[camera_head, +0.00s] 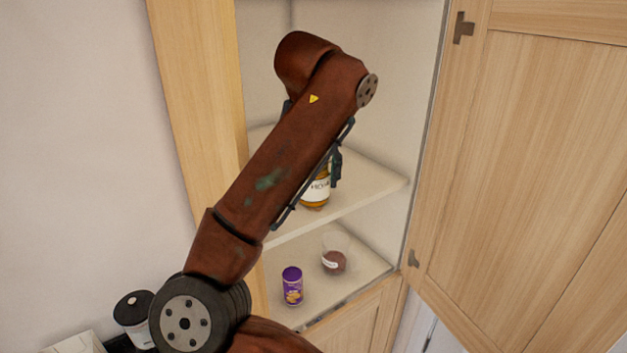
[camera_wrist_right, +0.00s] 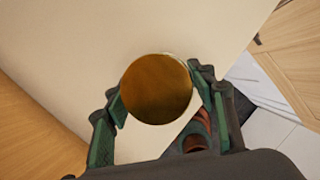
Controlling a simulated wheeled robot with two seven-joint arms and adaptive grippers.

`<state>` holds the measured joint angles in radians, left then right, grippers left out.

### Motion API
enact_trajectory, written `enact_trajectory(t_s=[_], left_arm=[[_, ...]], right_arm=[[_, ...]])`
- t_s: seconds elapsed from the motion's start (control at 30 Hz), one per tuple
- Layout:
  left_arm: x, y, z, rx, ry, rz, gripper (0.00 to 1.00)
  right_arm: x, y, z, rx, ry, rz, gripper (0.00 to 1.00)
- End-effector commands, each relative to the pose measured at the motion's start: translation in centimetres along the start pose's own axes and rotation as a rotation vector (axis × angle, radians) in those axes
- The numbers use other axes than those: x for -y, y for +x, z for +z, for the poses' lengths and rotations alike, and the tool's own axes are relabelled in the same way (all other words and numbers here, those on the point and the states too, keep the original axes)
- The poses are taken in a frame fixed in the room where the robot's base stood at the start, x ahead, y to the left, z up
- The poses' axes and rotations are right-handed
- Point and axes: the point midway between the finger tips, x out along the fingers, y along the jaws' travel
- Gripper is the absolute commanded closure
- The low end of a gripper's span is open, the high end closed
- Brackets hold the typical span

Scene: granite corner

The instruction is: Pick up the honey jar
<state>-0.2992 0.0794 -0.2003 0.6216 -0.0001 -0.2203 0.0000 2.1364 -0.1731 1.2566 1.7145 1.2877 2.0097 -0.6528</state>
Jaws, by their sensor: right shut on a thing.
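The honey jar (camera_head: 316,190) is on or just above the upper cabinet shelf (camera_head: 347,208) in the head view, with a white label and amber contents. My arm hides part of it. In the right wrist view, the jar's round amber-brown end (camera_wrist_right: 156,88) sits between the two green-padded fingers. My right gripper (camera_head: 334,168) is shut on the jar; its fingers also show in the wrist view (camera_wrist_right: 155,95), touching the jar on both sides. I cannot tell whether the jar is clear of the shelf. My left gripper is not in view.
A purple can (camera_head: 292,287) and a clear jar with brown contents (camera_head: 334,256) stand on the lower shelf. The wooden cabinet door (camera_head: 540,150) is open at the right. The cabinet's left side panel (camera_head: 200,100) is close to my arm. A dark-lidded container (camera_head: 132,310) stands at lower left.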

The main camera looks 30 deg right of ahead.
Motion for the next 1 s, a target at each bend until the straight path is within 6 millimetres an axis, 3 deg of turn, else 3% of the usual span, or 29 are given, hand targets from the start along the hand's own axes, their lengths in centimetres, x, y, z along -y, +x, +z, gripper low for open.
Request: enact_trajectory(t_s=[0.43,0.83,1.0], left_arm=[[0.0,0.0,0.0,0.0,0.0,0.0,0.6],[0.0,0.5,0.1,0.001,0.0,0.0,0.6],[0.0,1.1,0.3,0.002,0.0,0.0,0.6]], right_arm=[[0.0,-0.1,0.0,0.003,0.0,0.001,0.92],[0.1,-0.5,0.0,0.004,-0.001,0.002,0.92],[0.3,-2.2,0.6,0.005,-0.002,0.003,0.92]])
